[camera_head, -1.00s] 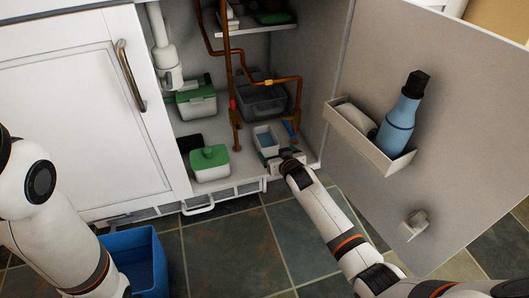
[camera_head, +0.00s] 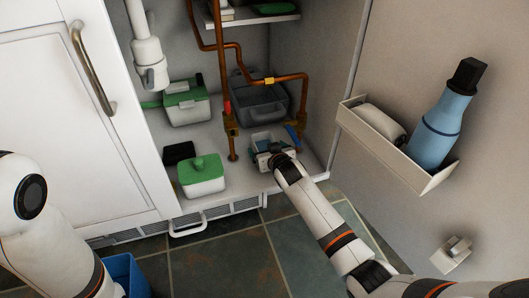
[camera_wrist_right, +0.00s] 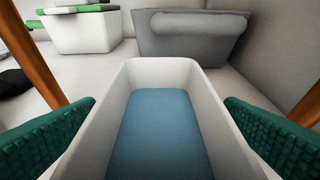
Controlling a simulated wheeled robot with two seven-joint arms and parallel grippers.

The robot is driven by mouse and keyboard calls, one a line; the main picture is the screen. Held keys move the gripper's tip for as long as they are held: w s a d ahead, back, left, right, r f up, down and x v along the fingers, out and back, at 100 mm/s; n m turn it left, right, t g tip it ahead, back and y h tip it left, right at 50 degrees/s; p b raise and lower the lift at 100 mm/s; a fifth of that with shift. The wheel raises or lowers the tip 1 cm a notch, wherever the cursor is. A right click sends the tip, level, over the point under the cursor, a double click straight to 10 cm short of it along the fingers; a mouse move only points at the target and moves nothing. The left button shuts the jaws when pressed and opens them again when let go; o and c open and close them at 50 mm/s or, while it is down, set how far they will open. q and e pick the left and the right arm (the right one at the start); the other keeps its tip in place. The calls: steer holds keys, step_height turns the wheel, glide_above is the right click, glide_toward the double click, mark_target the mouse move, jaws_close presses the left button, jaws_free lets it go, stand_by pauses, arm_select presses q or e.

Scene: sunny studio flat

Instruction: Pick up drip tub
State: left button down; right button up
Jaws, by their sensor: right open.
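The drip tub is a small white open-topped tub (camera_head: 262,137) with blue-grey liquid or a blue bottom inside. It stands on the cabinet floor, below the copper pipes. In the right wrist view the white tub (camera_wrist_right: 208,112) fills the middle, upright. My right gripper (camera_head: 268,155) is at the tub's near end, partly covering it. Its green pads (camera_wrist_right: 160,135) are open, one on each side of the tub, with no clear grip on its walls. My left arm shows at the left edge in the head view, but its gripper is out of frame.
A green-lidded white box (camera_head: 203,176) stands left of the tub. A grey bin (camera_head: 262,104) stands behind it. Copper pipes (camera_head: 229,120) rise close to the left. The open door with a bottle rack (camera_head: 395,150) is at right. A blue bin (camera_head: 127,272) is on the floor.

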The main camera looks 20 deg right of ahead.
steer(key=shift+w, duration=0.1)
steer(key=shift+r, duration=0.1)
steer(key=c, duration=1)
steer(key=shift+c, duration=1.2)
steer(key=shift+r+p, duration=0.15)
steer(key=shift+p, duration=0.15)
